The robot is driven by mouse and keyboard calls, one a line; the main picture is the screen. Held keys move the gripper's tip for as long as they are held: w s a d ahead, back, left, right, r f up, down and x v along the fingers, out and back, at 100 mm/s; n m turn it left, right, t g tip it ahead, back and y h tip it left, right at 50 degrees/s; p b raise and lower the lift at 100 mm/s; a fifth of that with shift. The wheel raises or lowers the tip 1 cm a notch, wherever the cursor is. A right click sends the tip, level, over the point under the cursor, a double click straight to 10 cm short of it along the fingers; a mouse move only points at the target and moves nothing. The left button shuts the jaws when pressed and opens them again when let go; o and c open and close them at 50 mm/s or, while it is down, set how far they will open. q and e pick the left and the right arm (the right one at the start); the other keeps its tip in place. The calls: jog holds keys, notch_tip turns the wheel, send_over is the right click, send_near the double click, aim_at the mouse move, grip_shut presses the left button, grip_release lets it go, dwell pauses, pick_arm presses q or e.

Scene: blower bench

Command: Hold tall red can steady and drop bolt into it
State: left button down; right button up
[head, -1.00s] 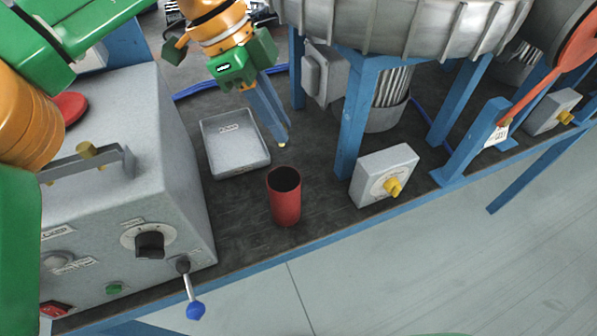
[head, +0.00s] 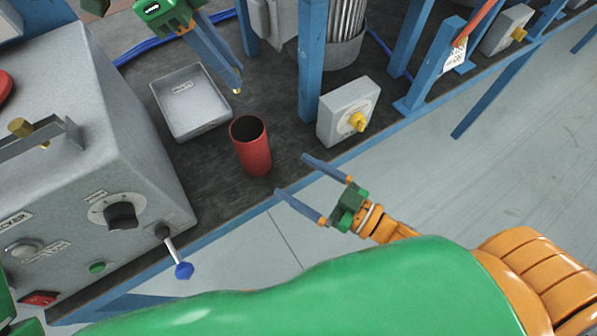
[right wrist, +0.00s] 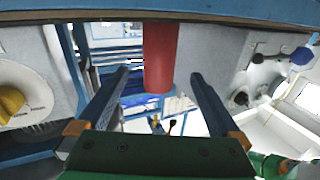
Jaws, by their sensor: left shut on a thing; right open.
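The tall red can (head: 252,150) stands upright on the dark bench top, its open mouth facing up. My left gripper (head: 237,90) is above and just behind the can, its long blue fingers together. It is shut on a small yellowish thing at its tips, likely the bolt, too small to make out. My right gripper (head: 291,174) is open and empty at the bench's front edge, right of the can, its fingers pointing toward it. In the right wrist view the can (right wrist: 160,58) shows ahead, between and beyond the two open fingers (right wrist: 160,75).
A shallow grey tray (head: 225,119) lies behind and left of the can. A grey box with a yellow knob (head: 349,108) and a blue post stand to the right. A large grey control box (head: 80,150) with a blue-tipped lever (head: 184,270) stands left.

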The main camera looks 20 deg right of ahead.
aim_at(265, 158)
jog(key=x, duration=1.2)
jog(key=shift+f, duration=0.1)
jog(key=shift+c, duration=0.2)
jog(key=c, duration=1.3)
pick_arm(q)
jog(key=shift+w+d+f, duration=0.15)
jog(key=shift+w+f, duration=0.05)
jog(key=shift+f, duration=0.95)
jog(key=shift+w+d+f, duration=0.1)
jog(key=shift+w+f, duration=0.05)
jog(key=shift+f, duration=0.95)
pick_arm(e)
jog(key=shift+s, duration=0.1)
pick_arm(q)
jog(key=c, duration=0.7)
grip_release()
